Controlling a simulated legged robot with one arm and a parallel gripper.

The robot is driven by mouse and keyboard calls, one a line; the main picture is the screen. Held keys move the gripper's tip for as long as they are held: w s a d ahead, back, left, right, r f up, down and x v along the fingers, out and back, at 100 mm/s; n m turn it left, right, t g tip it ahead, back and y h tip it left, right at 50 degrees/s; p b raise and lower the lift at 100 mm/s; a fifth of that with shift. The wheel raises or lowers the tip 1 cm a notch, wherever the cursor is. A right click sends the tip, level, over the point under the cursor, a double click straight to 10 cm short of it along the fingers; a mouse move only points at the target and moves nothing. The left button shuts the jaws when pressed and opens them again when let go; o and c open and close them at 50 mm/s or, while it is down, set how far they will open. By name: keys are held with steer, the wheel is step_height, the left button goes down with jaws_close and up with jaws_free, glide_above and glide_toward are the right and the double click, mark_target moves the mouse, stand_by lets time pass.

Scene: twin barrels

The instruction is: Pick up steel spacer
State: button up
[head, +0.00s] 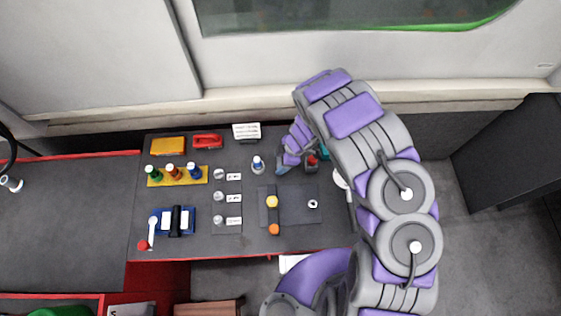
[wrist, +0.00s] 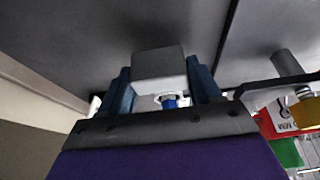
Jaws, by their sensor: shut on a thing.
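My gripper (head: 284,165) is over the back part of the dark workbench, just right of a small blue-and-white bottle. In the wrist view its two blue fingers (wrist: 161,92) are shut on a plain grey block, which looks like the steel spacer (wrist: 158,66). The block sits between the fingertips, and its lower part is hidden by the gripper body. In the head view the spacer cannot be made out at the fingers.
The blue-and-white bottle (head: 257,165) stands close left of my gripper. A dark holder with a red top (head: 311,163) is close on its right. A small white ring (head: 313,204) lies on the right pad. A yellow rack (head: 177,177) holds colored bottles at left.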

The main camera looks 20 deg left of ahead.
step_height(320, 180, up, 16)
steer(key=p, duration=0.2)
steer(key=shift+r+p, duration=0.15)
steer(key=shift+p, duration=0.2)
steer(key=shift+d, duration=0.15)
